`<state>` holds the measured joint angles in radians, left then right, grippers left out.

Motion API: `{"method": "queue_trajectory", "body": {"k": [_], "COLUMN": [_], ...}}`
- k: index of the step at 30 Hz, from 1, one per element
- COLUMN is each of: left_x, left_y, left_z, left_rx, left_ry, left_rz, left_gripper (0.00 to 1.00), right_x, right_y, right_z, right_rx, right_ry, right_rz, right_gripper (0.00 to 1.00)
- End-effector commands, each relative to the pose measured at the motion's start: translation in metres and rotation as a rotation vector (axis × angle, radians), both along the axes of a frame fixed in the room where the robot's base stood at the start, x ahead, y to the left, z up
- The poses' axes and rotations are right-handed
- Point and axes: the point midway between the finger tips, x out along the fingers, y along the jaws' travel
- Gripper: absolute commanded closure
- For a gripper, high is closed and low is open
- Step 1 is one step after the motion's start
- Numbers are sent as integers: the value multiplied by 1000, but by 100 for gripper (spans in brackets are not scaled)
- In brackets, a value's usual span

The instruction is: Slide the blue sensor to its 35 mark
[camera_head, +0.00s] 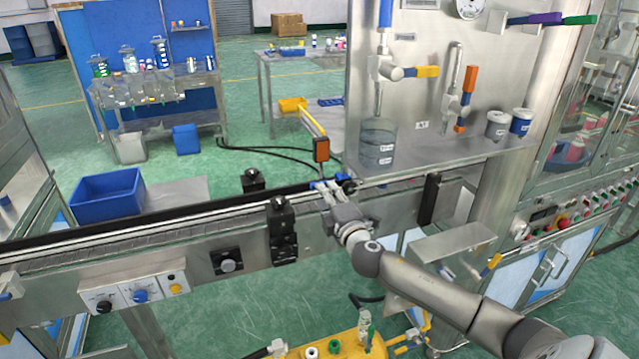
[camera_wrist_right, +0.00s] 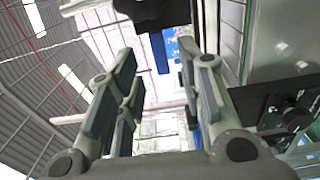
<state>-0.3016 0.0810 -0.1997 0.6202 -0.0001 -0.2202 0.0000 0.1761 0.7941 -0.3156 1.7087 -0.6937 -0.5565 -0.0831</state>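My right gripper (camera_head: 328,190) reaches to the conveyor's far rail, with its fingers pointing away from me. In the right wrist view its two fingers (camera_wrist_right: 165,75) stand apart, with a clear gap between them. A small blue part (camera_head: 320,184), which looks like the blue sensor, shows at the fingertips above the rail. A dark body with a blue-grey piece below it (camera_wrist_right: 160,53) shows beyond the gap in the wrist view; I cannot tell whether this is the sensor. Contact with the fingers is not clear. The scale and its 35 mark are not readable. My left gripper is out of view.
An orange-and-black box (camera_head: 321,150) on a post stands just behind the fingertips. Black blocks (camera_head: 282,217) sit on the conveyor's near side to the left. A steel cabinet shelf with a clear vessel (camera_head: 377,142) is close on the right. The conveyor belt (camera_head: 130,237) is empty toward the left.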

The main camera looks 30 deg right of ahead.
Motion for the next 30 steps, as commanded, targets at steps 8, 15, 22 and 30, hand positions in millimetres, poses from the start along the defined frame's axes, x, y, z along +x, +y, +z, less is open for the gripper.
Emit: {"method": "queue_trajectory", "body": {"k": [8, 15, 22, 30], "left_x": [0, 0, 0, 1], "left_y": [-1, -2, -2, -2], "left_z": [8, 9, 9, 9], "left_rx": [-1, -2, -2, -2], "left_ry": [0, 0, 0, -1], "left_rz": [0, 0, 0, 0], "left_gripper": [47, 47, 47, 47], "right_x": [37, 55, 59, 58], "right_y": [-9, -13, -14, -14], "right_z": [1, 0, 0, -1], "right_rx": [1, 0, 0, 1], "right_ry": [0, 1, 1, 2], "right_rz": [-1, -1, 1, 0], "right_gripper": [65, 65, 65, 78]}}
